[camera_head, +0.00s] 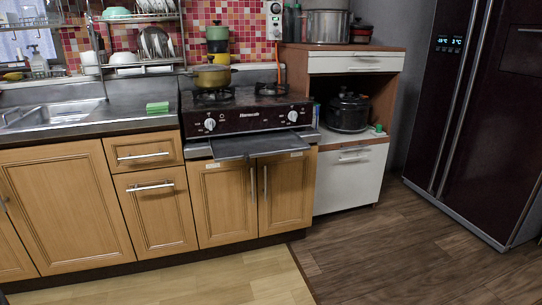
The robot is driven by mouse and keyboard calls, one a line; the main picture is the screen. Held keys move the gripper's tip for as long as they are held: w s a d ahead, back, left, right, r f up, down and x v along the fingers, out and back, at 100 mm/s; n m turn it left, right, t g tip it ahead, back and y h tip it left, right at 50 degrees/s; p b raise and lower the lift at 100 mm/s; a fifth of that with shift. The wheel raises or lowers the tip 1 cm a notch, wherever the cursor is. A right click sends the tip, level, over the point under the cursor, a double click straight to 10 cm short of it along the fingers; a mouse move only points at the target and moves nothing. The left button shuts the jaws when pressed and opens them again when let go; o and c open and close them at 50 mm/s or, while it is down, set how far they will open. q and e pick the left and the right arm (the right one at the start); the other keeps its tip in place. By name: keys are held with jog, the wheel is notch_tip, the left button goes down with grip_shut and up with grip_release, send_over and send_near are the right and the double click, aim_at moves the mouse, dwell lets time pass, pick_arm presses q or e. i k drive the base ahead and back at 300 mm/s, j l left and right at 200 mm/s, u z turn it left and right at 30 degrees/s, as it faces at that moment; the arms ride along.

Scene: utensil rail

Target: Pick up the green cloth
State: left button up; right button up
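A small green cloth (157,107), looking like a folded block, lies on the steel counter between the sink and the stove. It is close to the counter's front edge, above the upper drawer. Nothing covers it. Neither of my grippers shows in the head view, so I cannot see whether they are open or shut.
The sink (50,114) is left of the cloth and the stove (246,112) with a pot (211,78) is to its right. A dish rack (143,45) stands behind. A grey tray (249,145) juts out below the stove. The floor (190,281) in front is clear.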

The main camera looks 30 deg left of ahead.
aim_at(158, 107)
jog(key=u, duration=1.7)
